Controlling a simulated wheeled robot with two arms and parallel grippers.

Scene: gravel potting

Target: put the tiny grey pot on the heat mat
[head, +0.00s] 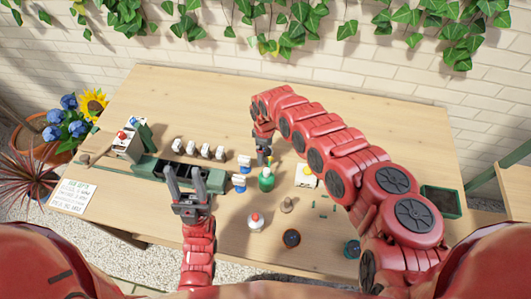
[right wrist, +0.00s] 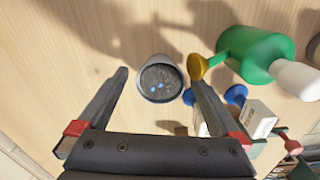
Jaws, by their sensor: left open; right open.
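A tiny grey pot (right wrist: 160,88) with dark fill and a few blue bits stands on the wooden table in the right wrist view. My right gripper (head: 263,158) is open above the table; in its wrist view the two fingers lie on either side of the pot, and I cannot tell whether they touch it. In the head view the pot is not clearly seen at that gripper. My left gripper (head: 184,171) is open and empty, its fingers pointing up in the picture. I cannot identify the heat mat for sure; a dark, green-rimmed rectangle (head: 441,201) lies at the right.
The table's back is clear.

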